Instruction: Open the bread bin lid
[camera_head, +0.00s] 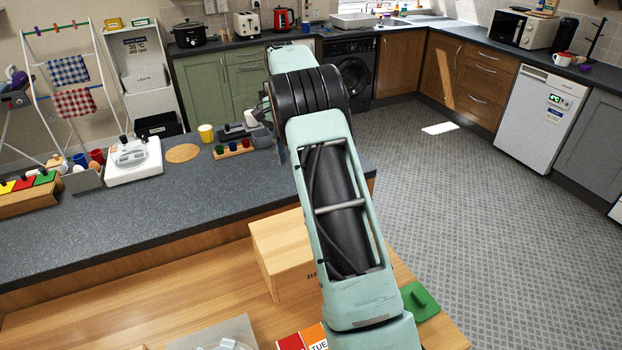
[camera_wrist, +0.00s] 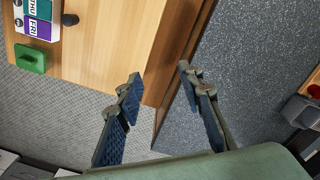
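The bread bin is a pale wooden box (camera_head: 278,238) on the wooden table, against the raised dark counter. My arm covers its right part and most of the lettering on its front. Its lid looks closed. In the wrist view, the light wood of the bin (camera_wrist: 115,40) fills the upper left, with a small black knob (camera_wrist: 70,19) at its left side. My gripper (camera_wrist: 160,74) is open and empty, its two fingers apart, above the counter's wooden edge. The knob is left of the fingers, not between them. In the head view my arm mostly hides the gripper.
A weekly pill box (camera_wrist: 36,18) and a green object (camera_wrist: 30,58) are beside the bin. The speckled counter (camera_head: 190,210) holds a white appliance (camera_head: 132,160), a yellow cup (camera_head: 206,133) and a wooden rack (camera_head: 235,149). The patterned floor (camera_head: 460,200) at right is clear.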

